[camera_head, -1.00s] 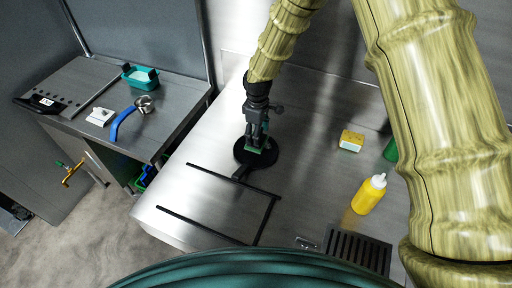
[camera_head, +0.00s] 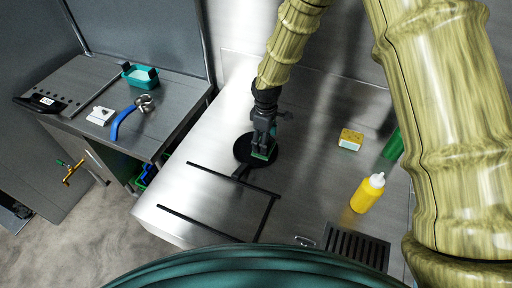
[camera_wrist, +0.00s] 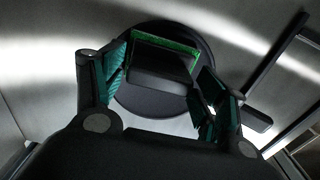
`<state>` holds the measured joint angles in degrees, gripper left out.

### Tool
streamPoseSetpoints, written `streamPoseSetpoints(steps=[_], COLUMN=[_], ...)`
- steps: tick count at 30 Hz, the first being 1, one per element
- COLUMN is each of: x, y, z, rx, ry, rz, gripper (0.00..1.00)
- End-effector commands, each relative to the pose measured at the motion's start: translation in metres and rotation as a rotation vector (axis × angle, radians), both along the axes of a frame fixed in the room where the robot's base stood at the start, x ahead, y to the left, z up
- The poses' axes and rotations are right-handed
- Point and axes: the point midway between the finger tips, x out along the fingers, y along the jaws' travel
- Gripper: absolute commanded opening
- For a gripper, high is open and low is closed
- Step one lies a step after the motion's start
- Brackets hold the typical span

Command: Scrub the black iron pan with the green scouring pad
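The black iron pan (camera_head: 243,149) lies flat on the steel counter, its handle pointing to the lower left in the head view. My gripper (camera_head: 264,145) points down over the right part of the pan. It is shut on the green scouring pad (camera_head: 262,156), which appears to rest on the pan's surface. In the wrist view, the pad's dark block with a green edge (camera_wrist: 165,43) sits between my two fingers (camera_wrist: 160,82). The round pan (camera_wrist: 145,104) shows below it. The pad's underside is hidden.
A yellow sponge (camera_head: 351,139), a yellow bottle (camera_head: 367,194) and a green object (camera_head: 394,145) stand to the right. A dark grate (camera_head: 355,249) is at the front right. Black strips (camera_head: 230,177) lie in front of the pan. A side table (camera_head: 180,92) is at left.

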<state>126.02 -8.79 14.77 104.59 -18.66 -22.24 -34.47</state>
Motion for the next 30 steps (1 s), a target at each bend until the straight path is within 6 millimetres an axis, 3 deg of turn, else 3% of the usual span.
streamPoseSetpoints(steps=[30], x=[0.000], y=[0.000], z=[-0.013], rx=[0.001], ry=[-0.001], rz=[0.000], gripper=[0.73])
